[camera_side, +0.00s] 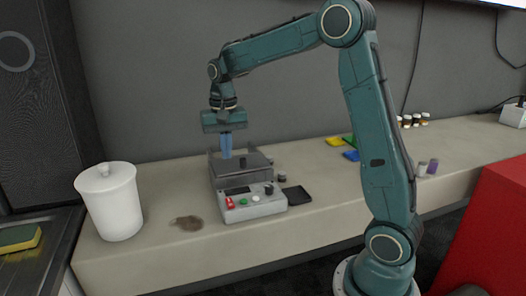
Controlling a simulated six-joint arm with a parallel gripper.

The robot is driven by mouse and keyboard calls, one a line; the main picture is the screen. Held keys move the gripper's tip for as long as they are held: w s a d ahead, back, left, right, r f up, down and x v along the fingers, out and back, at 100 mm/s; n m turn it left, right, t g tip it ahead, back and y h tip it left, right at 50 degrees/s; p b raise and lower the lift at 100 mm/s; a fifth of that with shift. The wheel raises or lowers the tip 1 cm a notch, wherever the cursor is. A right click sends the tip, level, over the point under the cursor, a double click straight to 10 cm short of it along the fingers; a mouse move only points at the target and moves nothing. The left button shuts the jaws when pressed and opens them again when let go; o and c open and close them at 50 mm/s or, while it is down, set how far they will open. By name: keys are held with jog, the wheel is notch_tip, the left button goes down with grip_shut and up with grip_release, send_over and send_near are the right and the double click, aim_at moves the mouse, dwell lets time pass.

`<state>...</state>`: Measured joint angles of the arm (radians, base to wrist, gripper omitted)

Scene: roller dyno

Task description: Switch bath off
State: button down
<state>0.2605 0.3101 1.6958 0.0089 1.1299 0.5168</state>
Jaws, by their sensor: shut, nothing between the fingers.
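The bath (256,206) is a grey box on the bench with a darker lid and a small black knob on top. Its front panel carries a red switch (229,203), a green button (243,201), a pale round button and a dark knob at the right. Whether the red switch is on or off is too small to tell. My gripper (226,155) points down with its blue fingers shut and empty. It is over the back left part of the bath, behind the front panel. I cannot tell whether the fingertips touch the lid.
A white lidded pot (115,205) stands left of the bath, with a brown patch (187,223) between them. A black tray (296,195) lies right of the bath. Coloured pieces (349,148) and small jars (413,120) are farther back. A red block (490,230) is at right.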

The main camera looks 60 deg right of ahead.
aim_at(229, 198)
notch_tip(229, 198, down, 13)
jog(key=shift+r, duration=0.2)
dwell(0.4)
jog(key=shift+f, duration=0.1)
jog(key=shift+w+f, duration=0.1)
jog(key=shift+f, duration=0.05)
dwell(0.3)
jog(key=shift+r, duration=0.25)
jog(key=shift+r, duration=0.6)
jog(key=shift+r, duration=0.1)
